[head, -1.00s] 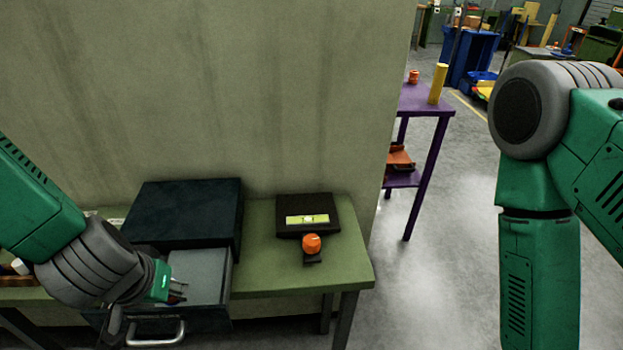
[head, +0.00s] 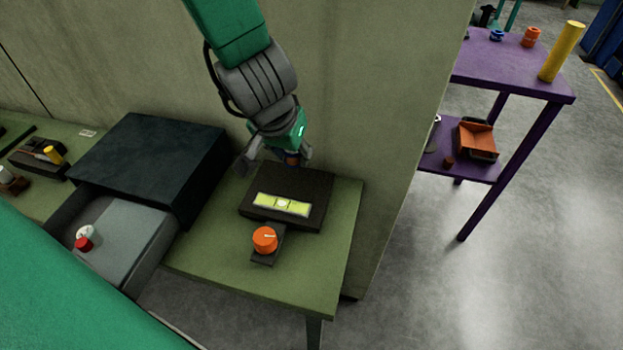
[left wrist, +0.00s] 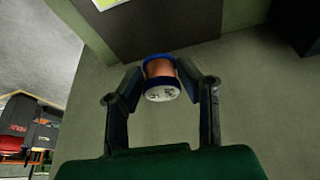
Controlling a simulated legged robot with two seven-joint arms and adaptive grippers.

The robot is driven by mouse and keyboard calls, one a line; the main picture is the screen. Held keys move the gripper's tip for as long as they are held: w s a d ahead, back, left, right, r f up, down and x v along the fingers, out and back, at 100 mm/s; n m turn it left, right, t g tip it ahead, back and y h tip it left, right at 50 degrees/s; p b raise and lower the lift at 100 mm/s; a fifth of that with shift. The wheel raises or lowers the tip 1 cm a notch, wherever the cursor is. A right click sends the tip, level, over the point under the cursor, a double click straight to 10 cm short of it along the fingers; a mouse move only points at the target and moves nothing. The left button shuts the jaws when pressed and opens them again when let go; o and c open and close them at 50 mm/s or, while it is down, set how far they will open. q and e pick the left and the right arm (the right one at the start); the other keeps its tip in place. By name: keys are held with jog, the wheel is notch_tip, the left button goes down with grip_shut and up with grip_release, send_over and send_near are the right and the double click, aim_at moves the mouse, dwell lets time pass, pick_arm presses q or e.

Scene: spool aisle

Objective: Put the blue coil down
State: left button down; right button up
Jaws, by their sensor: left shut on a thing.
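My left gripper (head: 276,162) is shut on the blue coil, a spool with blue rims and a copper-coloured middle. The coil (left wrist: 161,79) shows between both fingers in the left wrist view, its pale marked end facing the camera. In the head view only a small part of the coil (head: 292,159) shows under the gripper. The gripper is at the back edge of the black box (head: 315,185) on the green table (head: 210,258); I cannot tell its height above the surface. My right gripper is not in view.
An orange knob (head: 265,240) stands before the box. A dark cabinet (head: 150,155) has an open drawer (head: 150,235) with a red and white item inside. The purple table (head: 475,65) at right holds a yellow cylinder (head: 562,52), an orange spool (head: 531,37) and a small blue item (head: 497,35).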

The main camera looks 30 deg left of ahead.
pick_arm(q)
notch_tip(320, 180, up, 3)
jog(key=shift+r+n+p, duration=0.2)
jog(key=shift+n+p, duration=0.1)
jog(key=shift+p, duration=0.15)
jog(key=shift+r, duration=0.25)
jog(key=b, duration=0.4)
send_over(292, 179)
jog(key=s, duration=0.1)
jog(key=shift+n, duration=0.3)
jog(key=f, duration=0.6)
jog(key=shift+d, duration=0.4)
jog(key=shift+a+f, duration=0.4)
jog(key=shift+f, duration=0.1)
jog(key=f+b, duration=0.2)
jog(key=f, duration=0.1)
jog(key=shift+s+d+f+b, duration=0.1)
jog(key=shift+d+b, duration=0.2)
jog(key=shift+d, duration=0.3)
jog(key=c, duration=1.4)
grip_release()
jog(key=shift+a, duration=0.2)
jog(key=shift+o, duration=1.3)
jog(key=shift+a, duration=0.25)
jog(key=shift+f, duration=0.1)
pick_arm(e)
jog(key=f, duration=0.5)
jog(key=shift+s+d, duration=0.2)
